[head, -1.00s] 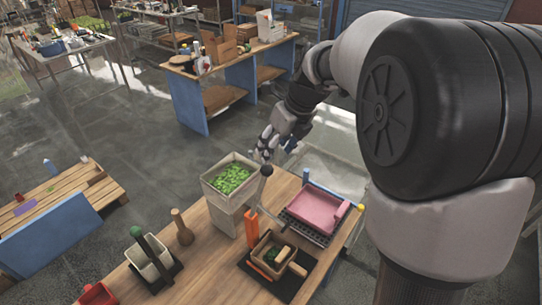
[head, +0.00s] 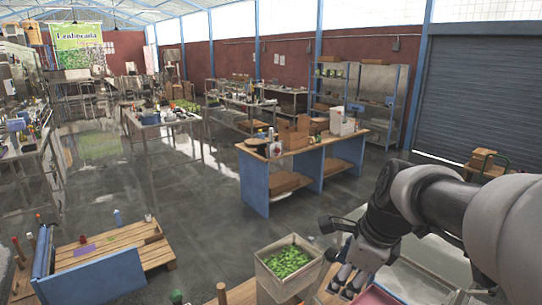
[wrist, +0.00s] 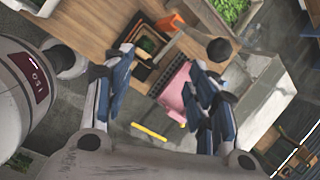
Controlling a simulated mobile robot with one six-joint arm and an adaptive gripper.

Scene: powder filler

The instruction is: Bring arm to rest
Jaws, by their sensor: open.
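My gripper (head: 345,285) is at the lower right of the head view, held in the air on my arm, near the white bin of green pieces (head: 263,272). In the wrist view my gripper (wrist: 160,95) has its two fingers wide apart with nothing between them. Beyond the fingers, the wrist view shows the wooden table (wrist: 95,22), a pink tray (wrist: 176,92) and an orange object (wrist: 170,22). The pink tray also shows at the bottom edge of the head view (head: 375,296).
A blue-sided workbench (head: 255,185) with boxes stands behind. A low wooden pallet table (head: 150,250) is at the lower left. The grey floor (head: 205,225) between them is open. A dark round knob (wrist: 219,49) rises near the right finger in the wrist view.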

